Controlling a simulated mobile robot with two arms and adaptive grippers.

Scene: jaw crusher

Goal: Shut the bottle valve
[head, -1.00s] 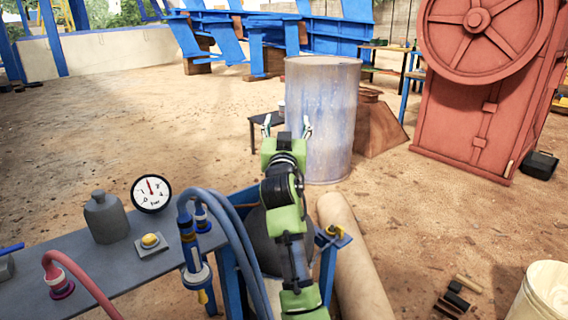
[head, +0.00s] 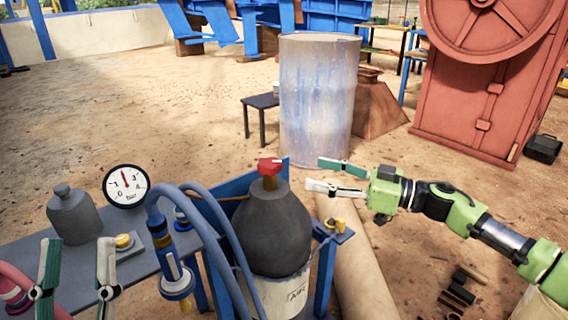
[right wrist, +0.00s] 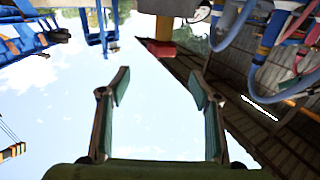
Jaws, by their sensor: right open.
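The bottle (head: 272,228) is a dark grey, rounded vessel standing upright at the right end of the bench. Its valve is a small red handle (head: 268,166) on a brass-coloured neck. My right gripper (head: 314,175) is open and empty, to the right of the red handle and apart from it, its fingers pointing left toward it. In the right wrist view the red handle (right wrist: 160,48) shows just beyond the open fingertips (right wrist: 157,80). My left gripper (head: 77,245) is open and empty at the lower left, over the bench near the grey canister.
Blue hoses (head: 215,225) arch close to the bottle's left side. A pressure gauge (head: 126,186), a grey canister (head: 74,214) and a yellow button (head: 124,241) are on the bench. A blue-white drum (head: 318,100) and a red crusher (head: 470,95) stand behind.

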